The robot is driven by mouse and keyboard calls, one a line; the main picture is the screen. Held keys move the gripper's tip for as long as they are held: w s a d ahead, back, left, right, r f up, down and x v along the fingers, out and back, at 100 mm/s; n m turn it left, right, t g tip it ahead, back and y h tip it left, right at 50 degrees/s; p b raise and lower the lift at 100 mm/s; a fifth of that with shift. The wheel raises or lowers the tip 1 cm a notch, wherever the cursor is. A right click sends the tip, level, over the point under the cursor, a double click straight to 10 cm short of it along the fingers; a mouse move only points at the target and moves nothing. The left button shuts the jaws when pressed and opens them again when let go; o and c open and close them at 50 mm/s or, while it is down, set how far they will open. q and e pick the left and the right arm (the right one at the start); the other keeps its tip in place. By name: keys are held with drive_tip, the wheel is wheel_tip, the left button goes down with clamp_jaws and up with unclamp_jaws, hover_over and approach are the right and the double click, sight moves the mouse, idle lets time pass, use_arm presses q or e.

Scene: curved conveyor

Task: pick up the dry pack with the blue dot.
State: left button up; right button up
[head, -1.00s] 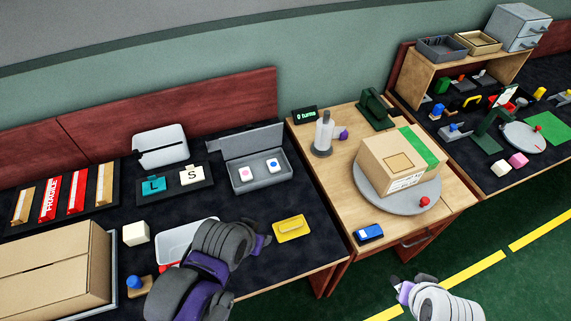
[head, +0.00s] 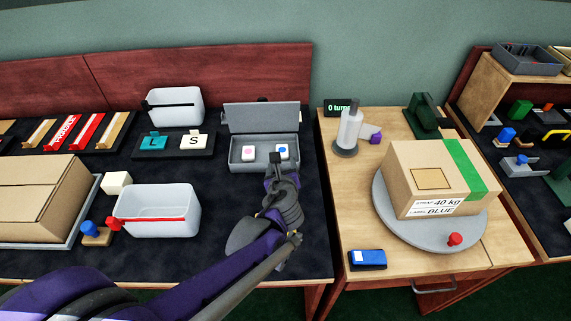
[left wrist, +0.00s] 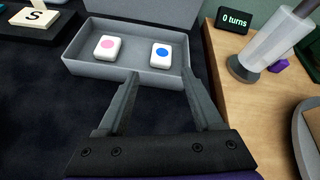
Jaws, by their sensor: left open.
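The dry pack with the blue dot (left wrist: 161,56) is a small white block lying in the right part of an open grey box (left wrist: 92,69). In the head view my left gripper (head: 275,160) reaches the box from the front. My right gripper is out of view.
The grey box has a raised lid (head: 262,116) at its back. Left of it are a tray with L and S blocks (head: 172,154) and white bins (head: 158,210). To the right, a wooden table holds a white cylinder (head: 348,131) and a carton (head: 408,190) on a turntable.

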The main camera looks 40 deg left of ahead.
sight(282, 148)
use_arm(q)
drive_tip(key=f+m, duration=0.1)
drive_tip(key=w+a+m+b, duration=0.1)
drive_tip(key=m, duration=0.1)
drive_tip(key=shift+w+a+f, duration=0.15)
drive_tip(key=shift+w+f, duration=0.1)
drive_tip(key=shift+f, duration=0.15)
drive_tip(key=x, duration=0.2)
drive_tip(key=b+x, duration=0.1)
drive_tip(key=x, duration=0.2)
drive_tip(key=shift+w+a+r, duration=0.1)
drive_tip(key=shift+w+r, duration=0.05)
drive_tip(key=shift+w, duration=0.15)
drive_tip(key=b+x, duration=0.1)
drive_tip(key=x, duration=0.4)
drive_tip(key=shift+w, duration=0.25)
drive_tip(key=shift+r+t+y, duration=0.1)
drive_tip(key=shift+t+y, duration=0.2)
clamp_jaws()
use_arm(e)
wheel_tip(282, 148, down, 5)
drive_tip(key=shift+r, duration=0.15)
